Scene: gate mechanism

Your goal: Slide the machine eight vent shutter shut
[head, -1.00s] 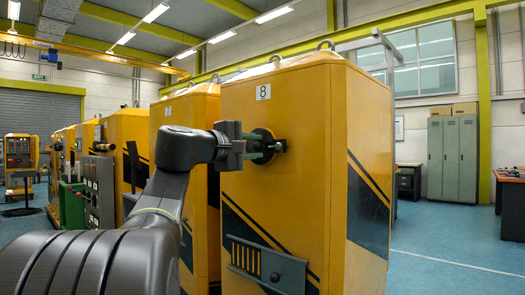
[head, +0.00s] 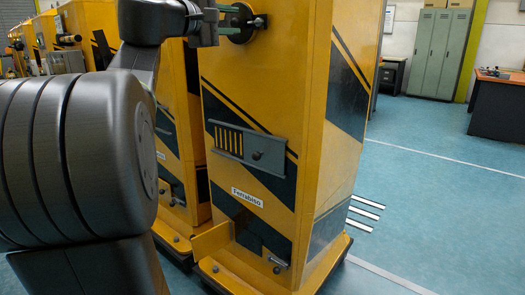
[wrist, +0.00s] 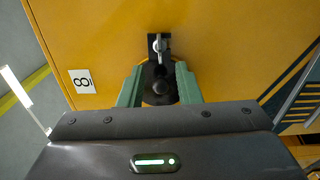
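Machine eight (head: 310,130) is a tall yellow cabinet; its "8" label (wrist: 82,81) shows in the wrist view. Yellow shows through the slots left of the knob. My gripper (head: 222,20) is well above the shutter, at a round black fitting (head: 240,35) near the cabinet's top. In the wrist view my gripper (wrist: 159,78) has its green fingers apart, on either side of the fitting's dark centre. Contact cannot be told.
A small yellow flap (head: 211,241) and a latch (head: 277,263) are at the cabinet's lower front. A "Ferrabiso" plate (head: 247,197) sits below the shutter. More yellow machines stand to the left. The floor (head: 430,210) to the right is clear.

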